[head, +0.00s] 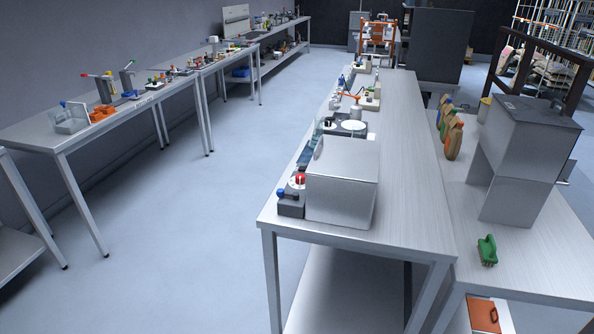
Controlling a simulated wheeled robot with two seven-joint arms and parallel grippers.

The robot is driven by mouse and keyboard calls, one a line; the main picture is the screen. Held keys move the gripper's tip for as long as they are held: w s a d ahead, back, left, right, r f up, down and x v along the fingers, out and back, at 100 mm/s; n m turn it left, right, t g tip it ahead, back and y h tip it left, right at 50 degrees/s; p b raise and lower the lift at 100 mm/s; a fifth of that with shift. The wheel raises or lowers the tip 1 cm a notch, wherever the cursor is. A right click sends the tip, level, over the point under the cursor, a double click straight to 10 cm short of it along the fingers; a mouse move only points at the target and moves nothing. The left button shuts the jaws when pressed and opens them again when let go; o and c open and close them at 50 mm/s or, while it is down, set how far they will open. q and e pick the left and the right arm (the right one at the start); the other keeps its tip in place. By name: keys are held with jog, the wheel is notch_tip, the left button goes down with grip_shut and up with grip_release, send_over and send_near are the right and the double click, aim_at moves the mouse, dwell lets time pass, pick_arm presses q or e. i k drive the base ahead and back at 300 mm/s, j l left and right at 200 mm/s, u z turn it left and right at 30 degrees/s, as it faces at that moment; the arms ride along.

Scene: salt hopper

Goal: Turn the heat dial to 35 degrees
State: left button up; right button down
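I cannot make out for sure which part is the heat dial, and no degree marks are readable. Behind that box lies a white round plate (353,126) on a dark unit. Neither of my grippers is in view.
The middle bench (410,180) is clear along its right side. A long bench (35,135) with small devices lines the left wall. The floor (190,230) between is free.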

aim_at(299, 178)
jog(key=i+j, duration=0.2)
jog(key=i, duration=0.3)
jog(key=i+j, duration=0.25)
jog(key=i, duration=0.3)
jog(key=i+j, duration=0.2)
jog(key=i, duration=0.3)
